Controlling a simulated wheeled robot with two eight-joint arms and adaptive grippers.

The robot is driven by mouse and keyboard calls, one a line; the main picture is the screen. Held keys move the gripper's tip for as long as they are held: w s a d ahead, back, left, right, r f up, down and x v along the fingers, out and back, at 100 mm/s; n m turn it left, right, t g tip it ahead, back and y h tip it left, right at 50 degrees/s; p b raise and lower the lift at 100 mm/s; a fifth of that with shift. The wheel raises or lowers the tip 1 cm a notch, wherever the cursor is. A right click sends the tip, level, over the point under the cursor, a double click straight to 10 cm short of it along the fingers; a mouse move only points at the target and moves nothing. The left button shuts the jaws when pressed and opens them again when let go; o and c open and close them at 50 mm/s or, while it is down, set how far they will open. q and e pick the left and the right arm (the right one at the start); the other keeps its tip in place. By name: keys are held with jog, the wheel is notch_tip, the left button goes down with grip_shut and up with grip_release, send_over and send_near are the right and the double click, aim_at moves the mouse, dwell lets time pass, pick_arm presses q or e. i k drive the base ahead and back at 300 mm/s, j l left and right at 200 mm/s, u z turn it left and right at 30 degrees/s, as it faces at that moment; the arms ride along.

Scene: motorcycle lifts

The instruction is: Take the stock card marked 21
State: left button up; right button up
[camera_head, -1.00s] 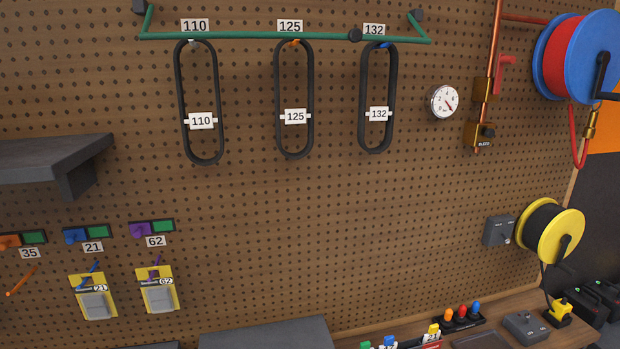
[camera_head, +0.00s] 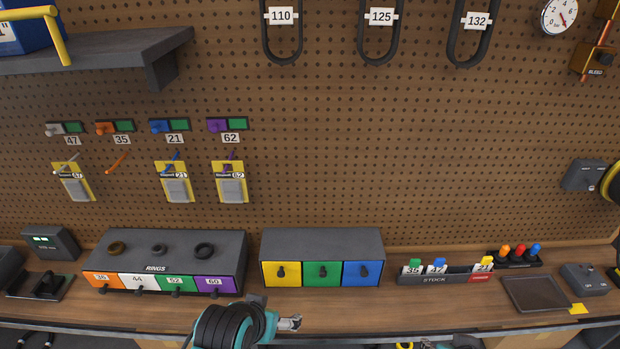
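A white card with a yellow top (camera_head: 484,264) stands at the right end of the dark STOCK rack (camera_head: 437,280). Its number is small and looks like 21. Cards with a green top (camera_head: 413,267) and a blue top (camera_head: 437,266) stand further left in the rack, seemingly marked 35 and 47. A yellow pack marked 21 (camera_head: 175,188) hangs on the pegboard under the 21 label. My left gripper (camera_head: 292,322) is low at the bench's front edge, well left of the rack. Its finger opening is too small to tell. I cannot make out my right gripper.
A RINGS drawer box (camera_head: 165,269) and a three-drawer box (camera_head: 322,245) stand along the back of the bench. A dark tray (camera_head: 534,293) lies right of the rack, with a yellow piece (camera_head: 577,309) beside it. The bench in front of the rack is clear.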

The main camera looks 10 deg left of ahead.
aim_at(486, 265)
jog(key=i+l+z, duration=0.2)
jog(key=l+z, duration=0.2)
jog(key=i+l+z, duration=0.25)
jog(key=l+z, duration=0.15)
jog(key=l, duration=0.15)
jog(key=i+l+z, duration=0.4)
jog(key=k, duration=0.1)
